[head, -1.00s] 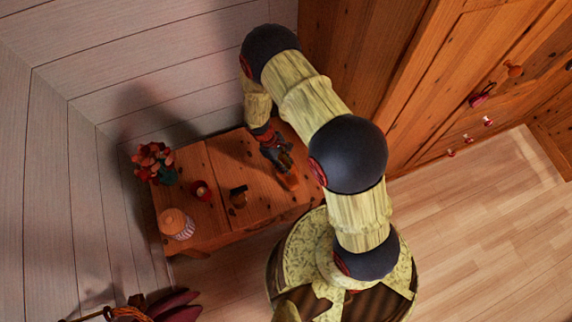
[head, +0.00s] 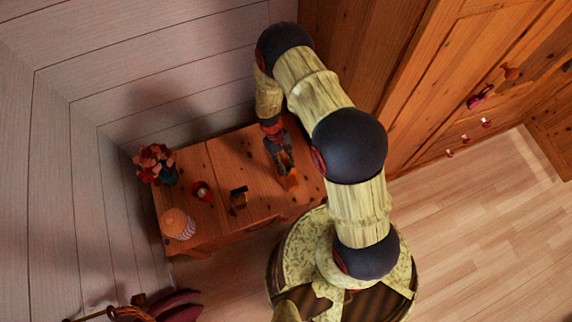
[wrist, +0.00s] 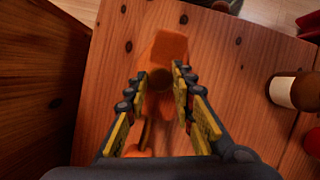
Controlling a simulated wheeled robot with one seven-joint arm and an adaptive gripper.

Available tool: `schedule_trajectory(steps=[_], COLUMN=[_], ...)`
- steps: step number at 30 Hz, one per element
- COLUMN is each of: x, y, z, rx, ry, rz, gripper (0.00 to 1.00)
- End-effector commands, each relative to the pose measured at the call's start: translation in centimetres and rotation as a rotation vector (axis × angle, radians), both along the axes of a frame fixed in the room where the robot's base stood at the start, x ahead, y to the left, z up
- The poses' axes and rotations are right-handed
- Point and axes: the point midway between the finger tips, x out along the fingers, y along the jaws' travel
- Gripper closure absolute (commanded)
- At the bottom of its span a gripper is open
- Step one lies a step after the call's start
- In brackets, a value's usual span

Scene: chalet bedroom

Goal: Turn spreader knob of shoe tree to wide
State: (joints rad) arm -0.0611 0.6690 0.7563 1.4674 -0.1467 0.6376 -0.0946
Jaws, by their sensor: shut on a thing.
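The shoe tree (wrist: 170,46) is an orange-brown wooden piece lying on the wooden table, seen from above in the wrist view. Its round, darker knob (wrist: 158,79) sits between my fingertips. My gripper (wrist: 159,75) is shut on the knob, with a finger on each side. In the head view my gripper (head: 287,168) points down at the shoe tree (head: 289,181) near the table's right side. The fingers and palm hide part of the shoe tree, and I cannot read the knob's setting.
A wooden wardrobe (head: 425,90) stands close on the right.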

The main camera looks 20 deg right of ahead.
Motion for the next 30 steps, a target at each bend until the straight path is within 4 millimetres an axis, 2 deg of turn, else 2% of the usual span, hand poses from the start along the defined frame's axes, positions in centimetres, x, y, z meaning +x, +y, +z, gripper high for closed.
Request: schedule_trajectory(steps=[21, 30], x=[0.00, -0.15], y=[-0.50, -0.60], z=[0.10, 0.04], rx=[0.000, -0.001], ry=[-0.001, 0.001], rz=[-0.681, -0.920], gripper=[1.00, 1.00])
